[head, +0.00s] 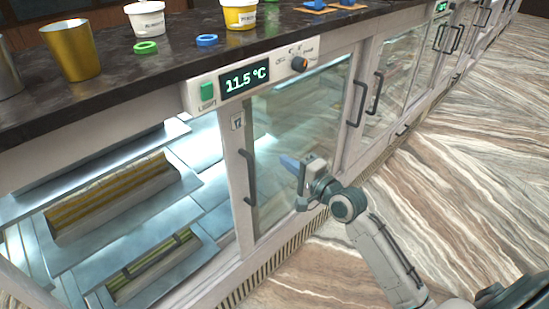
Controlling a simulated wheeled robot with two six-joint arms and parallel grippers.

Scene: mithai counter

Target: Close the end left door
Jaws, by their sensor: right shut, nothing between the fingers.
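The end left door (275,185) is a glass panel in a pale frame, with a grey bar handle (249,178) on its left edge and a small number tag above. To its left the case front is open and the trays inside show clear of glass. My right gripper (300,186) is shut and empty, in front of the door's glass to the right of the handle. I cannot tell whether it touches the glass. My left gripper is not in view.
Sweet trays (110,200) lie inside the case. Above are a temperature display (244,80), a knob (299,64) and a dark counter (110,97) with a brass tumbler (72,50) and tubs. More handled doors run right. The marbled floor (470,180) is clear.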

